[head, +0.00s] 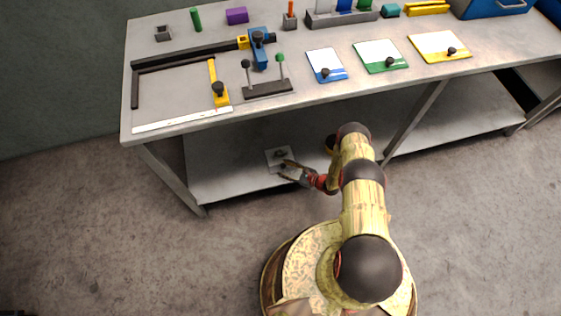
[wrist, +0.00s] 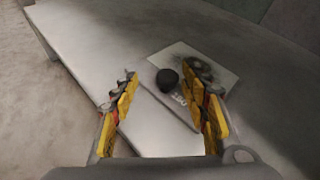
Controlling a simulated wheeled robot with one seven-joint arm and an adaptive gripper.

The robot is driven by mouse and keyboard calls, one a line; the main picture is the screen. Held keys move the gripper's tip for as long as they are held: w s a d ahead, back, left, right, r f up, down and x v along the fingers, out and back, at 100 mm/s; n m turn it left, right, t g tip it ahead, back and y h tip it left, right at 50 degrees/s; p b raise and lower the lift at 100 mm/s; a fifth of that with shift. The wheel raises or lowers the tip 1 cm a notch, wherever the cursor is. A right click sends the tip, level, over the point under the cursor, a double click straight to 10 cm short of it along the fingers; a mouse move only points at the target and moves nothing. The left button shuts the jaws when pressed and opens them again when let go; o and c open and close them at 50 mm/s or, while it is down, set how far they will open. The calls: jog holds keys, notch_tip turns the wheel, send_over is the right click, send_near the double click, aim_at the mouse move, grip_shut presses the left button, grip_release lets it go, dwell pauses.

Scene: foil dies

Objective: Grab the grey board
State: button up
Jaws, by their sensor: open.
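The grey board (head: 272,160) lies on the lower shelf under the workbench, near its left end. In the wrist view the board (wrist: 178,98) has a pale square area with a dark round mark, a grey strip with a printed number, and a black knob (wrist: 167,79). My gripper (head: 288,170) reaches in at the front side of the board. In the wrist view my gripper (wrist: 166,84) is open and empty, with the knob between its two fingers in the picture. I cannot tell the remaining height above the board.
The workbench top (head: 185,123) overhangs the shelf (head: 230,175). A bench leg (head: 175,178) stands to the left and another support (head: 415,120) to the right. Blue (head: 322,60), green (head: 372,52) and yellow (head: 432,43) boards with knobs lie on top.

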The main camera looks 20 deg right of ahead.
jog(key=shift+w+a+f, duration=0.1)
jog(key=shift+w+a, duration=0.1)
jog(key=shift+w, duration=0.05)
jog(key=shift+c, duration=0.6)
grip_shut()
